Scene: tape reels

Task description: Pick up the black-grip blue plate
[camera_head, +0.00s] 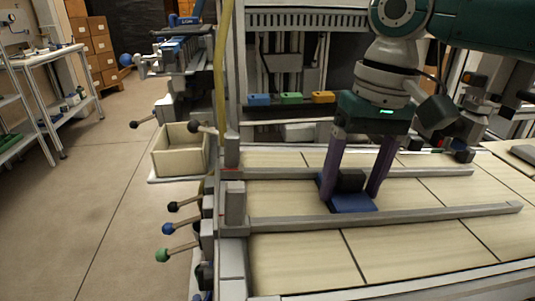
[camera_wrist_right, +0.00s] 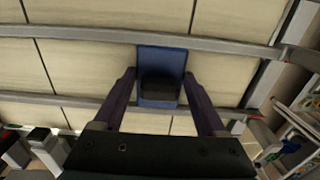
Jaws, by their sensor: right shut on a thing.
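The blue plate (camera_head: 352,203) with its black grip (camera_head: 351,181) sits at the tiled work surface between two grey rails in the head view. In the right wrist view the blue plate (camera_wrist_right: 162,60) shows with the black grip (camera_wrist_right: 160,88) on its near half. My right gripper (camera_head: 350,197) reaches down from above with its purple fingers on either side of the plate and grip. It is shut on the plate; the exact contact is hard to make out. Whether the plate touches the surface is unclear. My left gripper is not in view.
Grey rails (camera_head: 400,215) run across the tiled surface (camera_head: 300,258). Blue, green and yellow blocks (camera_head: 291,98) sit on a ledge behind. A beige open bin (camera_head: 180,155) and levers with coloured knobs (camera_head: 163,255) are at the left edge. The front tiles are clear.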

